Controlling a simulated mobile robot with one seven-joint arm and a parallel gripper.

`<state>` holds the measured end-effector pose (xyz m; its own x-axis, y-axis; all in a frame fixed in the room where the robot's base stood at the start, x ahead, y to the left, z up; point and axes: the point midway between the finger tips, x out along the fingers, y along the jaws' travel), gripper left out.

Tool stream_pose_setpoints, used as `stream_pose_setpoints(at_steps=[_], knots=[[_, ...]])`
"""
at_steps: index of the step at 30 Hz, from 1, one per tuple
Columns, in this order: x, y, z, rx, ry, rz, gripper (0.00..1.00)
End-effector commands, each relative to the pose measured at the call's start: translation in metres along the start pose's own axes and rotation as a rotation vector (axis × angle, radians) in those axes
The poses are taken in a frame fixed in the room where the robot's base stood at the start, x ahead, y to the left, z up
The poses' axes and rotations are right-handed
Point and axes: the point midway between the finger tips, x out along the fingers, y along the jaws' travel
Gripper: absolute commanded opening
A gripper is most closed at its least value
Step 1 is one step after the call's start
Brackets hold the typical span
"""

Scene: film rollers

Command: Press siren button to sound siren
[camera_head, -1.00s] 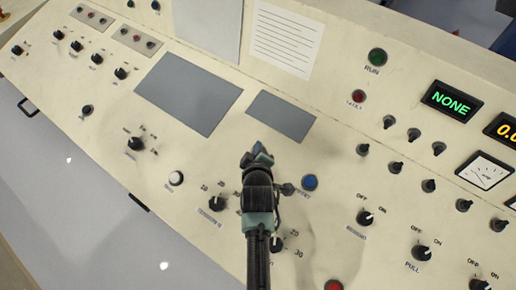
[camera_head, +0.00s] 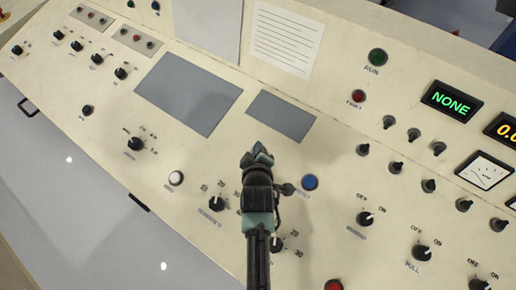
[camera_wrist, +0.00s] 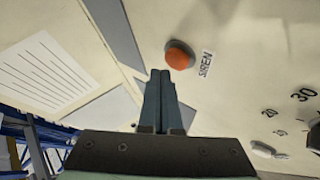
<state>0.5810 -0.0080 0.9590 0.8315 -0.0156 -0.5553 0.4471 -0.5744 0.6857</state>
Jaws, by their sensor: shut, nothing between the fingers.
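The siren button (camera_wrist: 179,55) is a round orange-red button with the label SIREN beside it, in the upper middle of the wrist view. In the head view I cannot make it out; my gripper likely covers it. My gripper (camera_wrist: 160,74) is shut and empty, its two dark fingers together. In the wrist view the fingertips reach the lower left edge of the button and slightly overlap it. I cannot tell whether they touch it. In the head view my gripper (camera_head: 257,156) is over the cream panel, just below the small grey plate.
A blue button (camera_head: 310,182) is close to the right of my gripper. A white button (camera_head: 176,178) and a numbered dial (camera_head: 217,203) are to its left. A green button (camera_head: 378,57), a red button (camera_head: 358,96) and several switches lie farther right.

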Motion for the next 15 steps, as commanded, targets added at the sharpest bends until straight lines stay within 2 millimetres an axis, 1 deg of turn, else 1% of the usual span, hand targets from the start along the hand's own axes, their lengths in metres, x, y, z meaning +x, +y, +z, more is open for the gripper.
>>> stream_pose_setpoints(at_steps=[15], knots=[[0.0062, -0.0041, 0.0045, 0.000, 0.000, 0.001, 0.00]])
